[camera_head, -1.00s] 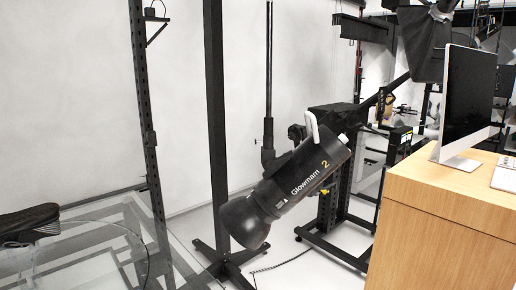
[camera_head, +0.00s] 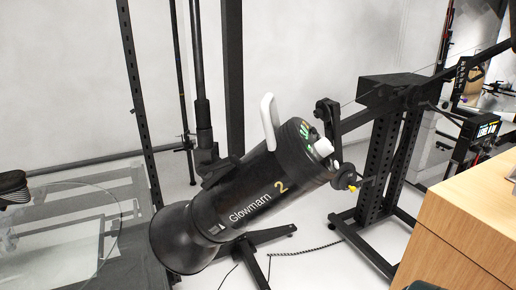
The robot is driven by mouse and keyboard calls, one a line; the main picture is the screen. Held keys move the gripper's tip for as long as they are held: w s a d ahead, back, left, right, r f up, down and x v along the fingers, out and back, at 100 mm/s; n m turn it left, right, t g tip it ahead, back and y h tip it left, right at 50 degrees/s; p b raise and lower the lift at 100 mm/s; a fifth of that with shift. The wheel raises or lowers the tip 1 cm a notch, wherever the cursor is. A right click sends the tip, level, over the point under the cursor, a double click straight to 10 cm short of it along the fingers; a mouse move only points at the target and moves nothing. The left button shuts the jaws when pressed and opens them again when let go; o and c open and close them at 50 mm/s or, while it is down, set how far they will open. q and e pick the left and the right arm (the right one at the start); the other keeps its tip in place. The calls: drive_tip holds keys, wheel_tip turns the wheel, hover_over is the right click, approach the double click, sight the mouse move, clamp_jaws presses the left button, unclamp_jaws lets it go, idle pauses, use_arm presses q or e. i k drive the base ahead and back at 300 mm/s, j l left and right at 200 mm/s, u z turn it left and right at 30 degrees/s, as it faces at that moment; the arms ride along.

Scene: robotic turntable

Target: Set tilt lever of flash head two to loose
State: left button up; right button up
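Flash head two (camera_head: 255,197) is a black cylinder marked "Glowmarn 2", in the middle of the head view. It is tilted, with its wide front (camera_head: 183,240) at the lower left and its rear panel (camera_head: 308,134) at the upper right. A white upright handle (camera_head: 269,122) stands out near its rear. A black bracket (camera_head: 215,171) joins it to a dark upright pole (camera_head: 203,125). I cannot clearly make out the tilt lever or its setting. Neither of my grippers is clearly in view.
A wooden desk (camera_head: 465,225) is at the lower right. Behind the head stand a black rack (camera_head: 385,145) and a thick dark post (camera_head: 233,75). A glass surface (camera_head: 75,235) with a dark object (camera_head: 12,187) is at the left. Cables lie on the white floor.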

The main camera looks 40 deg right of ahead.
sight(202, 170)
drive_tip(key=l, duration=0.55)
drive_tip(key=k+l, duration=0.15)
drive_tip(key=l, duration=1)
